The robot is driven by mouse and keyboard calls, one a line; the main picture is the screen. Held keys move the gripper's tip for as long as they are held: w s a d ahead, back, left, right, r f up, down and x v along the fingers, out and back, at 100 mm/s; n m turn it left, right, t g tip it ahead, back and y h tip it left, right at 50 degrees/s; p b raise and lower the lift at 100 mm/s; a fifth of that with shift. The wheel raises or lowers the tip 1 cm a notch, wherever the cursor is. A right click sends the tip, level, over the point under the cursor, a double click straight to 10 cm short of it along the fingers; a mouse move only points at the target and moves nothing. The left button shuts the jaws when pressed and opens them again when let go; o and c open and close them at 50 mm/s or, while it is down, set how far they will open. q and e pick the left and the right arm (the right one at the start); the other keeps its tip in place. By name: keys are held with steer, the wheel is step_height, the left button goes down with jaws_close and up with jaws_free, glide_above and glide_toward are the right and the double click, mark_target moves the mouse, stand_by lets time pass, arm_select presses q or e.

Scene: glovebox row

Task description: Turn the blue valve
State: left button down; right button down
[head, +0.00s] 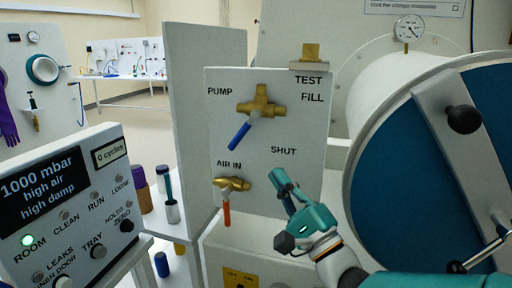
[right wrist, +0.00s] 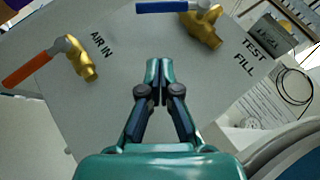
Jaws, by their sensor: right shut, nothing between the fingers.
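The blue valve has a brass body (head: 262,102) and a blue lever (head: 240,134) that slants down to the left, under the PUMP label on the white panel (head: 300,125). In the right wrist view its blue lever (right wrist: 161,7) and brass body (right wrist: 204,25) are at the top. My right gripper (head: 280,178) is shut and empty, below and to the right of the lever, apart from it. In the right wrist view the shut fingers (right wrist: 160,70) point towards the panel. My left gripper is not in view.
An orange-handled brass valve (head: 232,186) sits below, by the AIR IN label. A big round blue door (head: 400,170) fills the right. A control box (head: 75,210) with a display reading 1000 mbar stands at the left. Bottles (head: 171,210) stand between box and panel.

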mark_target(243, 131)
steer(key=w+a+r, duration=0.1)
steer(key=a, duration=0.1)
steer(key=w+a+r+p, duration=0.1)
steer(key=r, duration=0.1)
steer(key=w+a+r+p, duration=0.1)
steer(key=a, duration=0.1)
steer(key=shift+w+a+r, duration=0.2)
steer(key=shift+w+a, duration=0.1)
steer(key=shift+w, duration=0.05)
